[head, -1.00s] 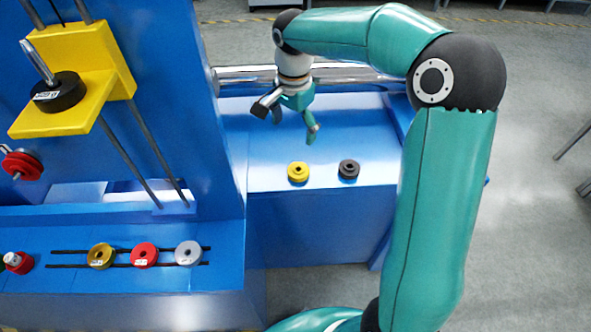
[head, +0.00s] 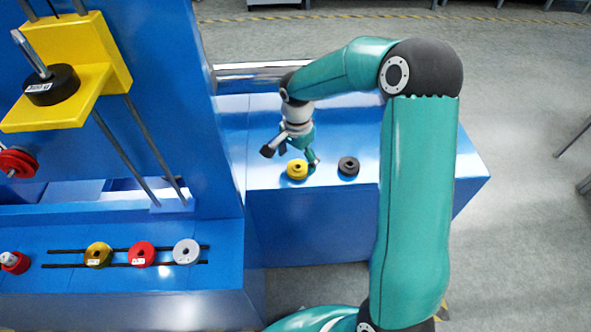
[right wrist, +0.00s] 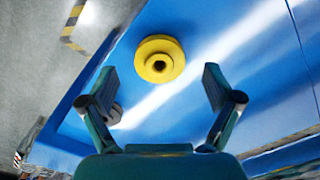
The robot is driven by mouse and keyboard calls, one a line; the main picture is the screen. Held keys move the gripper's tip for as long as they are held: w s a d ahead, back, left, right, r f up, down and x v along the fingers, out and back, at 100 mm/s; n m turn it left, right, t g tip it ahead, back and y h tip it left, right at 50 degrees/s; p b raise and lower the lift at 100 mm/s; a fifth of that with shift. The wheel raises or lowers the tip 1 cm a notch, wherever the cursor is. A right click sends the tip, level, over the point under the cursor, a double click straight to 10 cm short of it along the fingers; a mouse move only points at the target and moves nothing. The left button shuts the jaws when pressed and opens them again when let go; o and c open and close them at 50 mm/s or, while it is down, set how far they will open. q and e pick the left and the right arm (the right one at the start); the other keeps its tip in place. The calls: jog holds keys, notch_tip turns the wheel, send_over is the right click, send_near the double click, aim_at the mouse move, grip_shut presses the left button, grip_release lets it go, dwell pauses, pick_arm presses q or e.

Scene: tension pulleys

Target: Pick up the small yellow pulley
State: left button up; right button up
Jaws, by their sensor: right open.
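The small yellow pulley (head: 297,170) lies flat on the blue platform (head: 330,118). In the right wrist view the yellow pulley (right wrist: 160,60) shows its central hole, slightly beyond the fingertips and roughly midway between them. My right gripper (head: 291,157) is open and empty, just above and behind the pulley in the head view. In the right wrist view its two fingers (right wrist: 158,80) are spread wide, with no visible contact with the pulley. My left gripper is not in view.
A black pulley (head: 348,166) lies close right of the yellow one; it is partly hidden by a finger in the wrist view. Gold (head: 98,255), red (head: 141,254) and silver (head: 186,252) pulleys sit along the slotted blue base. A yellow bracket (head: 95,50) stands upper left.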

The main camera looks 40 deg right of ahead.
aim_at(297, 166)
jog(key=shift+d+f, duration=0.1)
jog(key=shift+f, duration=1.4)
jog(key=c, duration=1.3)
jog(key=shift+r, duration=0.1)
